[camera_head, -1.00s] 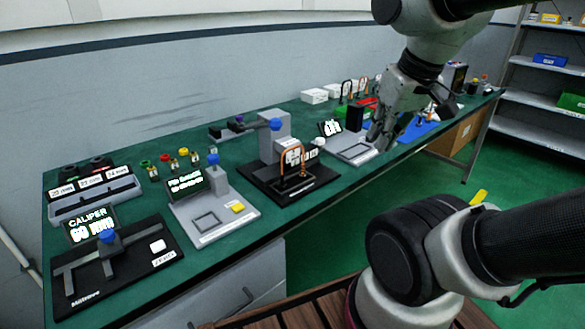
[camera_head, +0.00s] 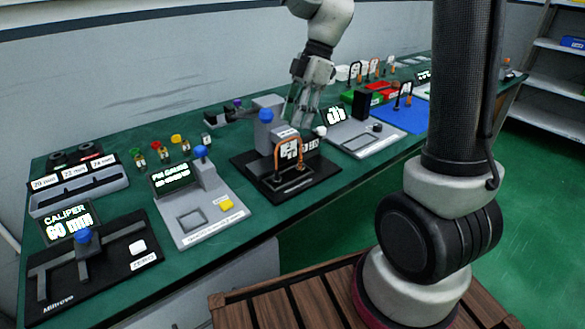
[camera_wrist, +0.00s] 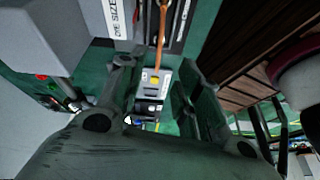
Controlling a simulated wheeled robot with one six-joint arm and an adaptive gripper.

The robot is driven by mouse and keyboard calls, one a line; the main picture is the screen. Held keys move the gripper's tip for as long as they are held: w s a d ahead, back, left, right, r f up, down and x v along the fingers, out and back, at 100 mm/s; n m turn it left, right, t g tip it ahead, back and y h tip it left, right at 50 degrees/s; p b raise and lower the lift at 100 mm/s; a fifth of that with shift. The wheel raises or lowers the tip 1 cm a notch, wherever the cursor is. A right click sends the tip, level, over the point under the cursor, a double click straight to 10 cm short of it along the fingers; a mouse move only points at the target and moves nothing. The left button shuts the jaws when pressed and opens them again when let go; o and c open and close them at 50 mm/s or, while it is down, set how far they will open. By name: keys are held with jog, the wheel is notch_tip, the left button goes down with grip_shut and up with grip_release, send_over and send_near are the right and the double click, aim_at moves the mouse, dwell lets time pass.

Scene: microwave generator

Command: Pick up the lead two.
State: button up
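Several looped leads with white tags are in view; I cannot read which one is lead two. An orange lead (camera_head: 276,160) stands as an upright loop on the black base of the grey press (camera_head: 265,112). In the wrist view an orange lead (camera_wrist: 162,25) runs down from the top edge, in line with the gap between my fingers. A dark lead (camera_head: 398,99) stands at the blue mat, and other leads (camera_head: 354,70) stand at the back right.
The green bench (camera_head: 130,212) also holds a caliper station (camera_head: 95,262), a gauge station (camera_head: 195,205), and a grey station with a black block (camera_head: 361,107). Red and green bins (camera_head: 380,88) and the blue mat (camera_head: 425,118) lie right. The press's blue knob (camera_head: 265,115) rises close left of my gripper.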

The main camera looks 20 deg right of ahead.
aim_at(289, 149)
jog(key=a+f, duration=0.1)
jog(key=f, duration=0.1)
jog(key=f+n, duration=0.1)
jog(key=f, duration=0.2)
jog(key=a+f+n, duration=0.1)
jog(key=f, duration=0.1)
jog(key=shift+s+a+f, duration=0.2)
jog(key=shift+a+f, duration=0.05)
jog(key=shift+a, duration=0.05)
grip_shut()
